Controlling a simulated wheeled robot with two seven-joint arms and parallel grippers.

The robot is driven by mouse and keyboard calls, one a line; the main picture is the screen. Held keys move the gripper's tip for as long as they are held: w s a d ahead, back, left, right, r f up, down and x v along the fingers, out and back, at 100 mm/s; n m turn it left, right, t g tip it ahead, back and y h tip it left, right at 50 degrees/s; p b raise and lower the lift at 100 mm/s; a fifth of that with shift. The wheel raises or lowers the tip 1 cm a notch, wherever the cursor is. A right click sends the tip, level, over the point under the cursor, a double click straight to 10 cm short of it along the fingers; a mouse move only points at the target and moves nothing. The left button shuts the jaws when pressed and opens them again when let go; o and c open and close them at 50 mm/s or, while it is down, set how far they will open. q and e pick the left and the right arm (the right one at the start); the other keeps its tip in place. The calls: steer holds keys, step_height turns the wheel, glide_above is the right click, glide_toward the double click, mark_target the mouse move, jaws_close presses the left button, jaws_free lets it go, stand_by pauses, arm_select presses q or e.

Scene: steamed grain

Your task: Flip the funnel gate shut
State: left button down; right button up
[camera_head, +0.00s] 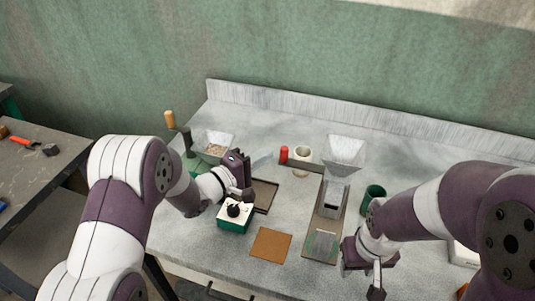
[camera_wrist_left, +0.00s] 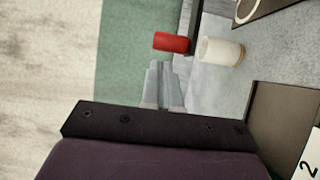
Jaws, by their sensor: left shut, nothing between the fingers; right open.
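A clear funnel (camera_head: 343,150) stands at the back right, above a long dark board (camera_head: 318,248). A red cylinder (camera_head: 284,155), perhaps the gate's handle, is at the left end of a dark bar (camera_head: 305,164) that runs towards this funnel. I cannot tell the gate's position. A second funnel (camera_head: 214,142) with grain stands further left. My left gripper (camera_head: 263,160) is shut and empty, left of the red cylinder. In the left wrist view its fingers (camera_wrist_left: 162,85) are together, apart from the red cylinder (camera_wrist_left: 173,42). My right gripper (camera_head: 360,279) is open near the front edge.
A pale cup (camera_head: 302,154) stands beside the red cylinder. A dark tray (camera_head: 265,195), a green box with a black knob (camera_head: 234,225) and a brown mat (camera_head: 271,243) lie in front. A green cup (camera_head: 374,194) stands near my right arm.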

arm_select(q)
steer(key=shift+s+d, duration=0.1)
steer(key=shift+d, duration=0.55)
